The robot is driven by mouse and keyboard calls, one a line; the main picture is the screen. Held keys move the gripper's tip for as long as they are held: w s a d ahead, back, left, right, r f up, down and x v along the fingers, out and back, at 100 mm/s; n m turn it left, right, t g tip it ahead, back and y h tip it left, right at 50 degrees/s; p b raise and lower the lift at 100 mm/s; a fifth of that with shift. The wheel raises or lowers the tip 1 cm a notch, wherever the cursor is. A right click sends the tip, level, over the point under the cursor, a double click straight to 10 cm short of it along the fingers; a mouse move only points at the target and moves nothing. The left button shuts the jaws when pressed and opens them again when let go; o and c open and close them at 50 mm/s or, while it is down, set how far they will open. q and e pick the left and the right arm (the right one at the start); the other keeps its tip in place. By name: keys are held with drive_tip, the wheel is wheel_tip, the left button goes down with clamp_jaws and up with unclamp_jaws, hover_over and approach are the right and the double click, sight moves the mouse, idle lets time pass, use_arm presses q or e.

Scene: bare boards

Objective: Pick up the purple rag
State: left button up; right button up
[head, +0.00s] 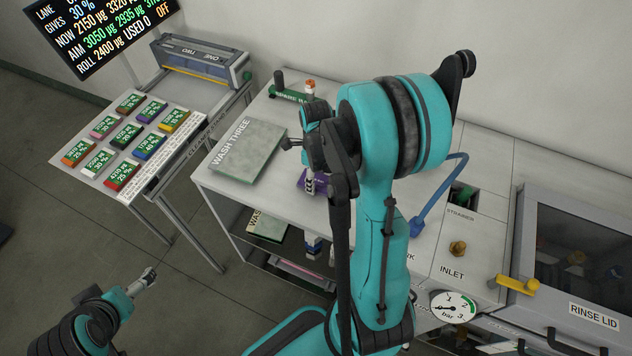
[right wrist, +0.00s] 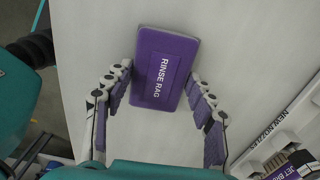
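In the right wrist view my right gripper (right wrist: 161,74) is open, with one fingertip near each long side of the rag's lower half. Whether the fingertips touch it is not clear. My left gripper (head: 146,281) is low at the left, away from the bench; its opening is too small to judge.
A "WASH THREE" board (head: 248,150) lies left of the rag on the bench (head: 215,182). A blue handle (head: 428,212) and the inlet panel are to the right. New nozzles (right wrist: 280,140) lie lower right in the wrist view.

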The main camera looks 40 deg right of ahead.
drive_tip(key=shift+c, duration=0.8)
